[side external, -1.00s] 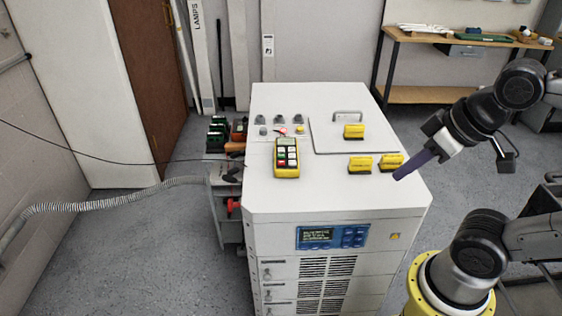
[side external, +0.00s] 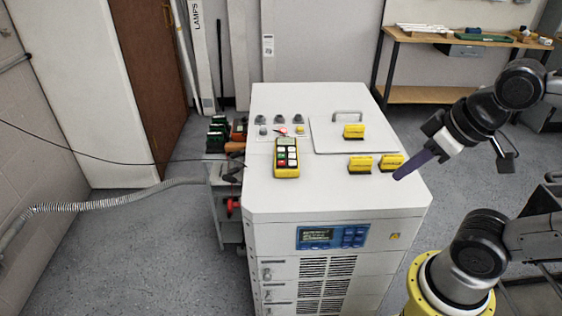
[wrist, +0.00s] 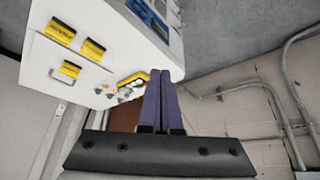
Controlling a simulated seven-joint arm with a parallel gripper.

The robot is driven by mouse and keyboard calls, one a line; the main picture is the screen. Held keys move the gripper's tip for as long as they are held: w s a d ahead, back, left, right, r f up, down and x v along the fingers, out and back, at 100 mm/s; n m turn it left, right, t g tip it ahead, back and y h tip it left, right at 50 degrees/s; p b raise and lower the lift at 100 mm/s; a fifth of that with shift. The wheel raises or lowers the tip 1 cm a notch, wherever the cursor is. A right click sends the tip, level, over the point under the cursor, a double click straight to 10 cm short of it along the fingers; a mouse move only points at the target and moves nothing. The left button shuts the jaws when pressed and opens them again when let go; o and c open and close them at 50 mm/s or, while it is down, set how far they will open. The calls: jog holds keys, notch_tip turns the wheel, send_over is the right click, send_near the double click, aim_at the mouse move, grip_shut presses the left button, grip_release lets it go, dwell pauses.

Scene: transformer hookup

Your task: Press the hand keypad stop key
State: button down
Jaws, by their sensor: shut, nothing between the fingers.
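The yellow hand keypad (side external: 286,158) lies on top of the white cabinet, left of its middle. It has a small display and several white keys, with a green key and a red key at the left of its key block. In the wrist view the keypad (wrist: 132,79) shows only in part, at the left edge of the fingers. My gripper (side external: 399,177) is shut and empty, its purple fingers pointing down-left over the cabinet's right part. It is well to the right of the keypad and apart from it. The shut fingers (wrist: 160,75) also fill the middle of the wrist view.
The white cabinet (side external: 320,190) has several yellow blocks (side external: 361,164) near my fingers, a lid with a handle (side external: 347,113), and small knobs (side external: 283,119) behind the keypad. A cart with tools (side external: 228,172) stands at its left. The cabinet top between keypad and yellow blocks is clear.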

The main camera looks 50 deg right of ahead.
jog(key=w+a+r+m+t+y, duration=0.2)
jog(key=w+a+r+t, duration=0.15)
jog(key=w+r, duration=0.55)
jog(key=m+h, duration=0.3)
jog(key=m, duration=0.6)
send_over(281, 163)
notch_tip(281, 163, down, 15)
jog(key=shift+s+f, duration=0.45)
jog(key=shift+f, duration=0.05)
jog(key=shift+f, duration=0.1)
jog(key=shift+f, duration=4.3)
